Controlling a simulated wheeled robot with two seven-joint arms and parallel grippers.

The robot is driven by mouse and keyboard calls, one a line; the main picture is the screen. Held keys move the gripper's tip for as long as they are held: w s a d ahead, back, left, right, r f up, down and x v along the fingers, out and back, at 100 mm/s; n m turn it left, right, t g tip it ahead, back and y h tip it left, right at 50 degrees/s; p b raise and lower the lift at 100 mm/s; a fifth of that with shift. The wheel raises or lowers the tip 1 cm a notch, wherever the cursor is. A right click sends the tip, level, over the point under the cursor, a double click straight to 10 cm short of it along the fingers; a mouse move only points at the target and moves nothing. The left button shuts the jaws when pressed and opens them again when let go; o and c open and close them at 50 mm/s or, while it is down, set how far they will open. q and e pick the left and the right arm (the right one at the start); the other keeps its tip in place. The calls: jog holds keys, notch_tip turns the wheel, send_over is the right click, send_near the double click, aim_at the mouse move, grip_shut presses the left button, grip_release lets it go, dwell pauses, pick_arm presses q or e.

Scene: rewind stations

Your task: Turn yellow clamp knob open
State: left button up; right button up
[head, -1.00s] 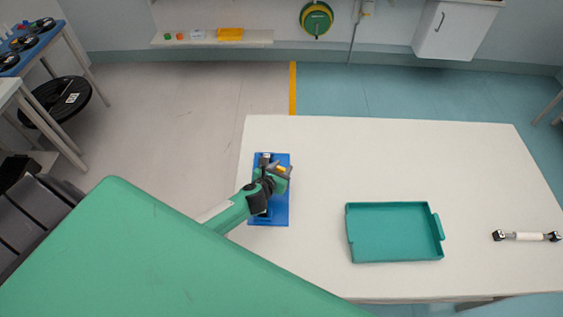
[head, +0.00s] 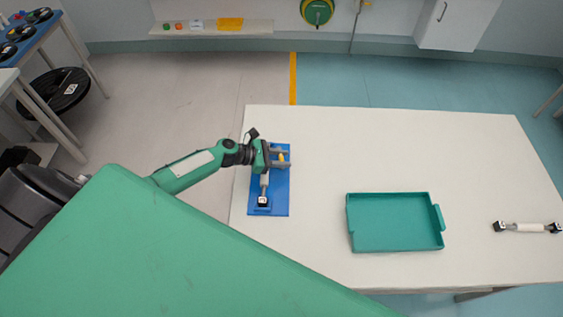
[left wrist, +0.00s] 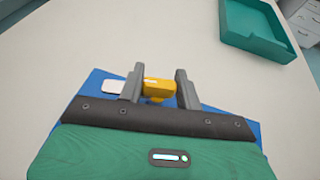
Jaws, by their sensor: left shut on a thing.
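The yellow clamp knob (head: 283,157) sits on the blue base plate (head: 280,200) near the left edge of the white table. It also shows in the left wrist view (left wrist: 158,89). My left gripper (head: 281,158) reaches in from the left, with its two grey fingers on either side of the knob. A short rod with a black-and-white end block (head: 263,201) lies on the plate, partly hidden by the gripper. My right gripper is not in view.
A teal tray (head: 350,235) stands on the table right of the plate and looks empty. A white rod with black ends (head: 528,227) lies at the far right. The table (head: 400,150) behind the tray is clear.

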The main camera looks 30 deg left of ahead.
pick_arm(q)
jog(key=shift+m+g+h+b, duration=0.7)
jog(key=shift+m+g+b, duration=0.5)
jog(key=shift+b, duration=0.1)
jog(key=o, duration=1)
jog(key=b+v, duration=0.3)
jog(key=v, duration=1)
jog(key=shift+a, duration=0.4)
jog(key=shift+s, duration=0.1)
